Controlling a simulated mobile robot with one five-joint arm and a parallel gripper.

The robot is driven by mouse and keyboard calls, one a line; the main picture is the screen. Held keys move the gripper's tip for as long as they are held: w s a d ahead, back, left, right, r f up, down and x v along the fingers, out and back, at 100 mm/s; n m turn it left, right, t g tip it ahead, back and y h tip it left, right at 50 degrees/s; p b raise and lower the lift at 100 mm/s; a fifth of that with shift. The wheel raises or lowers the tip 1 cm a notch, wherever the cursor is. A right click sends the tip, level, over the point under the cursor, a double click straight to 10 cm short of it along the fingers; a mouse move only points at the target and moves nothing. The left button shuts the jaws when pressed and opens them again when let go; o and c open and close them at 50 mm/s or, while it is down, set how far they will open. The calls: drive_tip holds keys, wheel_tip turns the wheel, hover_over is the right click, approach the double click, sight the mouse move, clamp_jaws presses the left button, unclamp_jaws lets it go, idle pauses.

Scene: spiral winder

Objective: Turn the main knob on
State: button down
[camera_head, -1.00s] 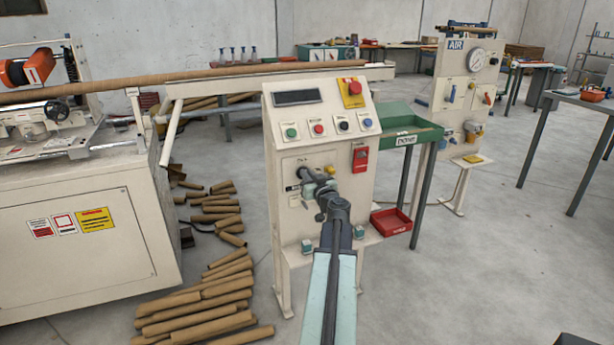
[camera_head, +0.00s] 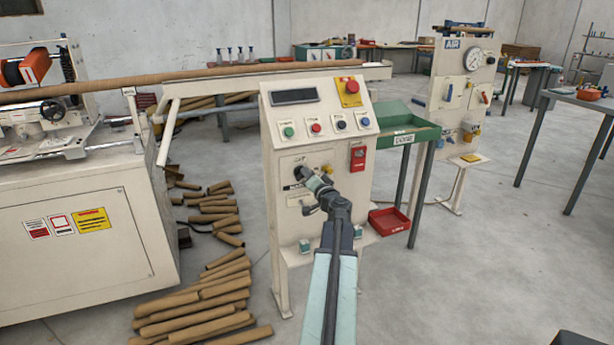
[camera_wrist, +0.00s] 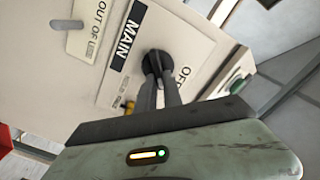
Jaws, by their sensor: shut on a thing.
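The main knob (camera_wrist: 157,56) is a dark round knob on the cream control panel (camera_head: 275,215). In the wrist view it sits beside a black "MAIN" label and a printed "OFF". The two dark fingers of my gripper (camera_wrist: 160,78) reach the knob and are shut on it, covering part of it. The knob's pointer direction cannot be read. In the head view my gripper (camera_head: 306,173) is against the panel face below the row of buttons, and my wrist hides most of the knob.
Above are coloured push buttons (camera_head: 316,127), a red emergency stop (camera_head: 349,86) and a dark display (camera_head: 293,96). A red box (camera_head: 358,157) is mounted to the right. An "OUT OF USE" tag (camera_wrist: 90,22) is near the knob. Cardboard tubes (camera_head: 205,305) lie on the floor at left.

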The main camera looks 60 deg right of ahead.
drive_tip(key=shift+s+d+f+m+b, duration=0.1)
drive_tip(key=shift+f+m+b, duration=0.05)
drive_tip(key=shift+m, duration=1.2)
drive_tip(key=shift+w+f+m+b, duration=0.1)
drive_tip(key=shift+f+m+b, duration=0.1)
drive_tip(key=shift+m, duration=1.2)
drive_tip(key=shift+s+d+f+m+b, duration=0.1)
drive_tip(key=shift+f+m, duration=0.05)
drive_tip(key=shift+m, duration=1.2)
drive_tip(key=c, duration=1.5)
unclamp_jaws()
drive_tip(key=shift+a, duration=0.1)
drive_tip(key=v, duration=0.7)
drive_tip(key=shift+s+a, duration=0.2)
